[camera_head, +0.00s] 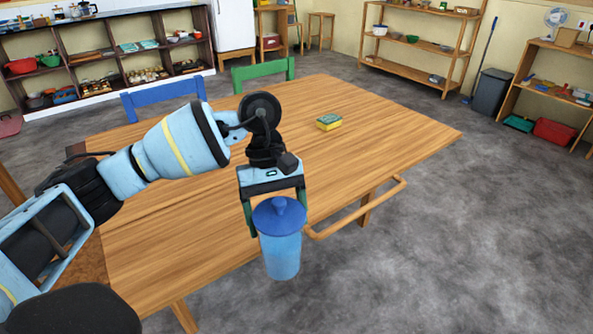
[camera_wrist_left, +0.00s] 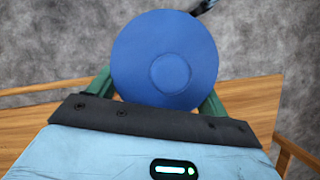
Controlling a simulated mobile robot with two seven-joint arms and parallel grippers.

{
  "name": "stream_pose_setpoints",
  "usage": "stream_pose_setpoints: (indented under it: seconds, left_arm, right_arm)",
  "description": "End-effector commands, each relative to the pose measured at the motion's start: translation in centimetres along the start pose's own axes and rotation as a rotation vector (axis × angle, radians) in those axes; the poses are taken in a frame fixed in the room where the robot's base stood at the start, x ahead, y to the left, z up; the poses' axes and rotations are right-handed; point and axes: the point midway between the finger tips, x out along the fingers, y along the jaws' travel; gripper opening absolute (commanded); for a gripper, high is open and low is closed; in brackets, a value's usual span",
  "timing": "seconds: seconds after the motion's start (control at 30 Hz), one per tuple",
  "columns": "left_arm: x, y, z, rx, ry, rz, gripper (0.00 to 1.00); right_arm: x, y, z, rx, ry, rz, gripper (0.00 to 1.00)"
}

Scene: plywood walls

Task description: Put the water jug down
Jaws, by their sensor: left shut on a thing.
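The water jug is light blue with a darker blue lid and a knob on top (camera_head: 281,252). My left gripper (camera_head: 276,206) is shut on the jug, with its green fingers on either side just below the lid. The jug hangs upright at the front edge of the wooden table (camera_head: 190,228), and its lower part shows against the grey floor. In the left wrist view the round blue lid (camera_wrist_left: 130,60) fills the middle between the green fingers, and hides the jug's body. My right gripper is not in view.
A yellow and green sponge (camera_head: 329,122) lies on the table; the tabletop around it is clear. A blue chair (camera_head: 163,94) and a green chair (camera_head: 262,71) stand at the far side. Shelves line the walls.

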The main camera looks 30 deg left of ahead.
Motion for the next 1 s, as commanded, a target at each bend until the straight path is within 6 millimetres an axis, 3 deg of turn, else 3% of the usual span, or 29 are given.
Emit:
stream_pose_setpoints:
  seconds: [0.2,0.4,0.6,1.0]
  left_arm:
    - [3.4,0.5,2.5,0.418,-0.014,-0.172,0.09]
    - [5.1,0.5,3.8,0.676,-0.022,-0.280,0.09]
    - [5.6,0.4,4.3,0.773,-0.025,-0.319,0.09]
    - [5.6,0.4,4.3,0.775,-0.025,-0.318,0.09]
  right_arm:
    - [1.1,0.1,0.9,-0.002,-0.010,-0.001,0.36]
    - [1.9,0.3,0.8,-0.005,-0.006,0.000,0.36]
    - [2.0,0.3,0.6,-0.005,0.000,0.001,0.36]
    - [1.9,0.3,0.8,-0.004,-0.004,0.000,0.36]
